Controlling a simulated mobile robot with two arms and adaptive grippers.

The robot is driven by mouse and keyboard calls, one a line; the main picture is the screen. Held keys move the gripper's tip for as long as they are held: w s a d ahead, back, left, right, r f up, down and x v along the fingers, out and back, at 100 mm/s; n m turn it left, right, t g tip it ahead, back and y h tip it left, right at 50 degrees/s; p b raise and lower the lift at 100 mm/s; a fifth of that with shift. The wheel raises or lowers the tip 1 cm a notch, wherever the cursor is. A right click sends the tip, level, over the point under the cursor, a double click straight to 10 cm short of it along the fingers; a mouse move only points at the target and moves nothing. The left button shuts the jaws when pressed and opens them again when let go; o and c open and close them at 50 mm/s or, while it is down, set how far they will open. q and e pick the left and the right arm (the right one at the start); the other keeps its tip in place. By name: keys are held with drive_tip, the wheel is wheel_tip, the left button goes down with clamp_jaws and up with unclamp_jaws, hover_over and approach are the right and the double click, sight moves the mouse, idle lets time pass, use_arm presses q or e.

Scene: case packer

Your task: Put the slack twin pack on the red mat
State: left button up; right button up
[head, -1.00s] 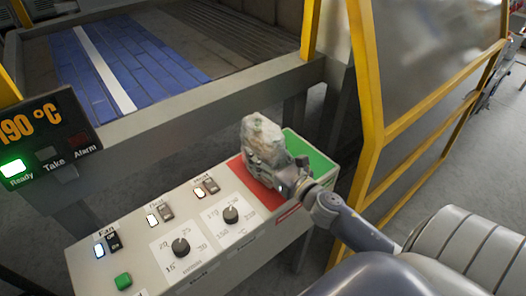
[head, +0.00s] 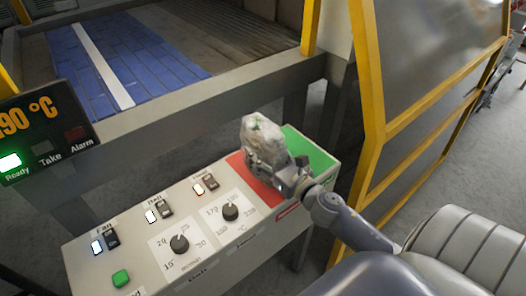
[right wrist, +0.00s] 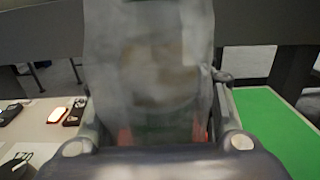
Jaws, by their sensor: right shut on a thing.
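The twin pack (head: 262,132) is wrapped in cloudy, wrinkled film. My right gripper (head: 268,158) is shut on it and holds it over the red mat (head: 236,163). In the right wrist view the pack (right wrist: 150,70) fills the middle between the two fingers, blurred. A little red shows low beside it. The gripper hides most of the red mat, and I cannot tell whether the pack touches it. My left gripper is not in view.
A green mat (head: 312,150) lies beside the red one on the console (head: 140,235). Switches and two black knobs (head: 180,243) sit to the left. A yellow-framed guard (head: 368,90) stands close on the right. A blue-slatted conveyor (head: 120,60) is behind.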

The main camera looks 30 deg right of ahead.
drive_tip(key=o, duration=1.6)
drive_tip(key=shift+s+f, duration=0.1)
drive_tip(key=shift+f, duration=0.1)
drive_tip(key=s, duration=0.8)
drive_tip(key=s+d, duration=0.1)
drive_tip(key=s, duration=0.2)
drive_tip(key=shift+s+r, duration=0.15)
drive_tip(key=shift+s, duration=0.25)
drive_tip(key=s+b, duration=0.4)
drive_tip(key=s, duration=0.4)
drive_tip(key=shift+d, duration=0.3)
drive_tip(key=shift+r, duration=0.1)
